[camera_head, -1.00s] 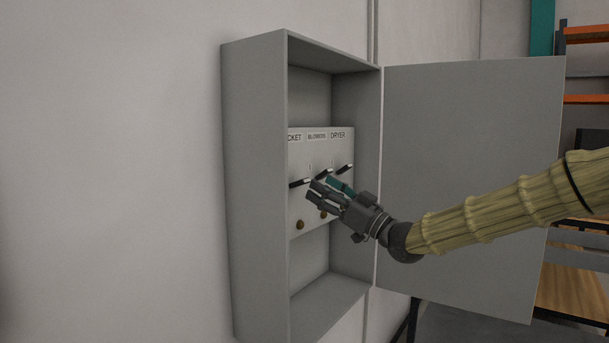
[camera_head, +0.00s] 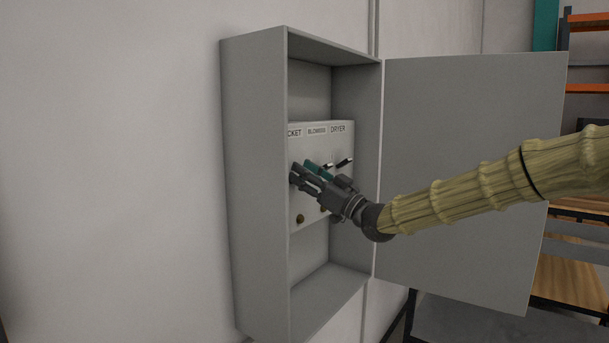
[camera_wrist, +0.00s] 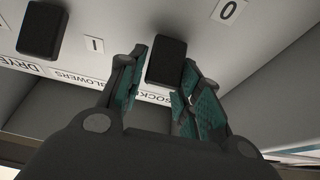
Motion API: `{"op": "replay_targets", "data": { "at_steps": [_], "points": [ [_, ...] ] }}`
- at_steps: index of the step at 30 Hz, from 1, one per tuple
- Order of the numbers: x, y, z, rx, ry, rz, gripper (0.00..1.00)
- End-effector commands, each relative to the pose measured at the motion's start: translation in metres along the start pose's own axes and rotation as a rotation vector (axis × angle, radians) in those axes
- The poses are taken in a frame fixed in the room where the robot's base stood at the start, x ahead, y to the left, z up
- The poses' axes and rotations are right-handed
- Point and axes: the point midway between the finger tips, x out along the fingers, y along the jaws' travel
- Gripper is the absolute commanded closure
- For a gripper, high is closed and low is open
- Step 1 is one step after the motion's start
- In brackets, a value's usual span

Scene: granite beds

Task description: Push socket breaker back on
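The socket breaker is a black lever (camera_wrist: 168,52) at the left end of the white panel (camera_head: 311,211). In the wrist view it stands between the teal-padded fingers of my gripper (camera_wrist: 167,66), one finger on each side. The fingers are spread around it; I cannot tell whether they touch it. In the head view my gripper (camera_head: 298,172) is at the panel's left part and hides this lever. The SOCKET label (camera_head: 294,133) is partly cut off by the box edge. A "0" mark (camera_wrist: 228,11) and a "1" mark (camera_wrist: 94,44) show in the wrist view.
The grey breaker box (camera_head: 254,180) is open, its door (camera_head: 465,180) swung to the right behind my arm. The box's left side wall is near my fingertips.

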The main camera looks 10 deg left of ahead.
Motion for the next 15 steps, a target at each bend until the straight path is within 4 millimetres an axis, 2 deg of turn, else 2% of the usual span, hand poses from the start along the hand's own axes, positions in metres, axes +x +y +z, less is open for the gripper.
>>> {"op": "replay_targets", "data": {
  "at_steps": [1, 3, 9, 15],
  "points": [
    [0.000, 0.000, 0.000, 0.000, 0.000, 0.000, 0.81],
    [0.000, 0.000, 0.000, 0.000, 0.000, 0.000, 0.94],
    [0.002, 0.000, -0.003, -0.001, -0.015, -0.001, 0.94],
    [0.009, -0.001, -0.011, -0.004, -0.131, -0.002, 0.94]
  ]
}}
